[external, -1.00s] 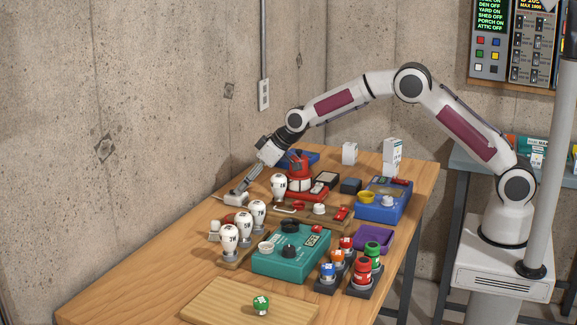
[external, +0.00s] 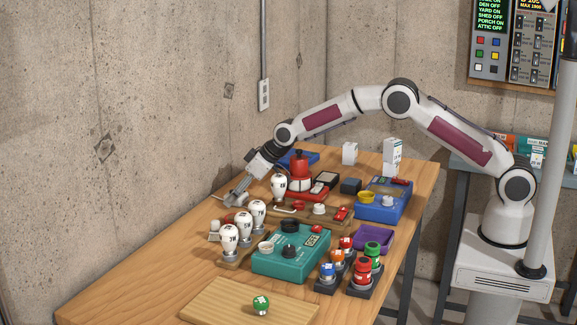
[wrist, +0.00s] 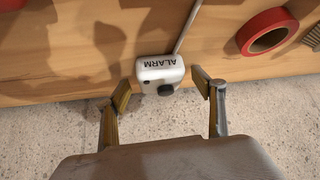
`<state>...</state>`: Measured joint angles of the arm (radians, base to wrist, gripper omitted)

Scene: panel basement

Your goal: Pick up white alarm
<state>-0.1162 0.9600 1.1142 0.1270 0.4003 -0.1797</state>
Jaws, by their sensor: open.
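The white alarm (wrist: 158,72) is a small box with the word ALARM, upside down in the wrist view, and a dark round knob. It sits near the edge of the wooden table, with a pale cord running from it. My gripper (wrist: 163,90) is open, with one fingertip on each side of the alarm. I cannot tell whether either finger touches it. In the external view my gripper (external: 234,200) is low at the table's far left edge and hides most of the alarm.
A red ring (wrist: 257,23) lies to the right of the alarm in the wrist view. White bulbs (external: 229,238) stand in front of my gripper, with another bulb (external: 279,187) to its right. A teal box (external: 285,262) is nearer. The concrete wall is close at left.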

